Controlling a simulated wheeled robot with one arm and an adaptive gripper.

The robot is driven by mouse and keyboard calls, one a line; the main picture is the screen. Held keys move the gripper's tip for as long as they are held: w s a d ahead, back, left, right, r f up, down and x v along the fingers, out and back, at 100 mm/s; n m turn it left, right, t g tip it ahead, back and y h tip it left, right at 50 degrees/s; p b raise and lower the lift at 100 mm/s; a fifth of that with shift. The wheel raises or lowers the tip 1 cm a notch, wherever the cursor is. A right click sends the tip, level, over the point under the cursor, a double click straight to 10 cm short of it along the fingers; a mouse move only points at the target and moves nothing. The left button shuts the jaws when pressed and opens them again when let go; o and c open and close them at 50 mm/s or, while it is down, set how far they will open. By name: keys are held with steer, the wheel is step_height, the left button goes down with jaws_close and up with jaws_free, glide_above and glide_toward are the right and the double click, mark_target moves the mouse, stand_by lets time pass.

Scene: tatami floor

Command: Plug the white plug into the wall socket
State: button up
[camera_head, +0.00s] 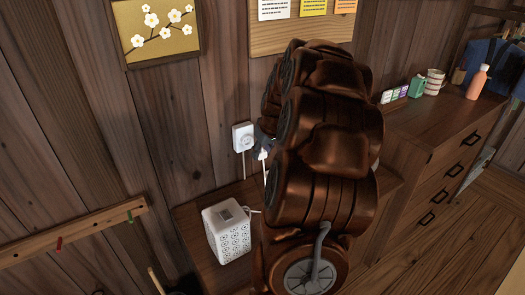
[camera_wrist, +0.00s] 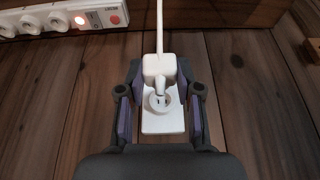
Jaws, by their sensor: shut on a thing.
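The white wall socket (camera_head: 243,137) is on the wooden wall, just left of my arm in the head view. In the wrist view its plate (camera_wrist: 162,122) and round face (camera_wrist: 160,101) show between my fingers. My gripper (camera_wrist: 159,80) is shut on the white plug (camera_wrist: 157,66), which sits between the fingertips. The plug overlaps the upper part of the plate in the picture, and the round face shows below it. I cannot tell how far the plug is from the wall. In the head view my gripper (camera_head: 263,148) is right of the socket, partly hidden by my arm.
A white latticed box (camera_head: 228,231) stands on the wooden ledge, with a cord running behind my arm. A power strip (camera_wrist: 62,20) with a lit red switch is at the upper left of the wrist view. A peg rail (camera_head: 75,232) and drawer cabinet (camera_head: 440,150) stand either side.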

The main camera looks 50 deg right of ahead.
steer(key=shift+w, duration=0.2)
steer(key=w+p, duration=0.1)
steer(key=w+d, duration=0.1)
steer(key=w, duration=0.1)
steer(key=w+p, duration=0.1)
steer(key=w, duration=0.1)
steer(key=shift+d+p, duration=0.3)
steer(key=shift+b, duration=1)
stand_by(2.1)
steer(key=shift+w+d, duration=0.2)
steer(key=shift+w, duration=0.3)
stand_by(0.5)
steer(key=o, duration=1.1)
steer(key=shift+o, duration=0.2)
